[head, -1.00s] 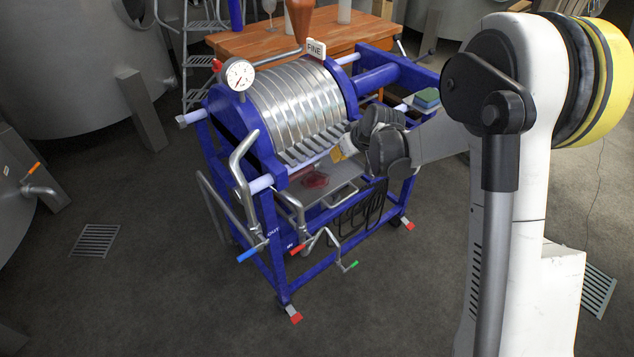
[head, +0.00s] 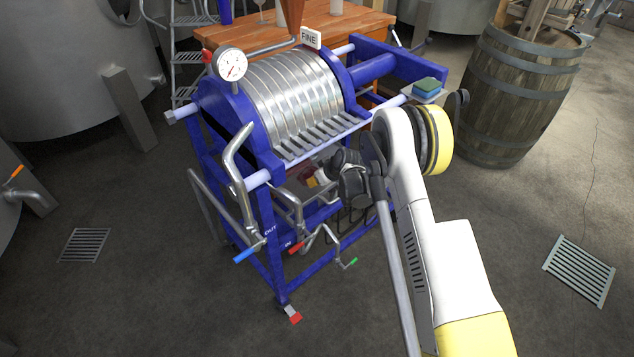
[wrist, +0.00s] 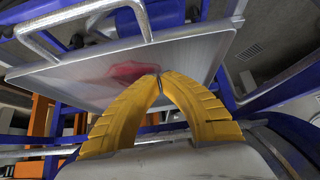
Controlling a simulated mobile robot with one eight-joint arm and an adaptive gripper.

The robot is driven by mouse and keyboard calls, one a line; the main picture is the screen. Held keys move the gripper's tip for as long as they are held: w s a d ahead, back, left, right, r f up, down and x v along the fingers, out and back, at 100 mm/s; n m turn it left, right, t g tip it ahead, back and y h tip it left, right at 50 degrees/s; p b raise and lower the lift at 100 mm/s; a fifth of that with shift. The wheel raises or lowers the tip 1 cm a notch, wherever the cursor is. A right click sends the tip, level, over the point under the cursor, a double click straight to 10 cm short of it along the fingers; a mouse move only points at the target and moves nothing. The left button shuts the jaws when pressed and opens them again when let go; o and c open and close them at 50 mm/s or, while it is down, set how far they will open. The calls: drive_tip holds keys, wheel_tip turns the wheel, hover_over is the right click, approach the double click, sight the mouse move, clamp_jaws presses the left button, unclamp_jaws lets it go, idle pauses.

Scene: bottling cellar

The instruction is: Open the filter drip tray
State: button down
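The filter drip tray (wrist: 195,52) is a flat metal tray with a red wet stain (wrist: 128,72), large in the wrist view. Its bar handle (wrist: 92,14) shows at the top of that view. My gripper (wrist: 160,76) has yellow fingers whose tips meet in front of the tray's stained face, apart from the handle. I see nothing held between them, and I cannot tell whether they touch the tray.
The filter's blue frame (head: 268,225) and bent pipes (head: 240,180) with coloured valve handles stand close to my gripper. A barrel (head: 500,95) is at the back right. A wooden table (head: 345,25) is behind. The floor in front is clear.

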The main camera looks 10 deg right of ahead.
sight(306, 187)
drive_tip(key=b+x, duration=0.1)
drive_tip(key=x, duration=0.3)
drive_tip(key=shift+f, duration=0.2)
drive_tip(key=shift+d+f+b, duration=0.1)
drive_tip(key=shift+f+b, duration=0.3)
drive_tip(key=shift+b, duration=0.25)
drive_tip(key=shift+s+d+r+b, duration=0.15)
drive_tip(key=shift+s+d+b, duration=0.1)
drive_tip(key=shift+s+d, duration=0.35)
drive_tip(key=shift+s+d+r+b, duration=0.2)
drive_tip(key=shift+s+d, duration=0.1)
drive_tip(key=shift+s, duration=0.55)
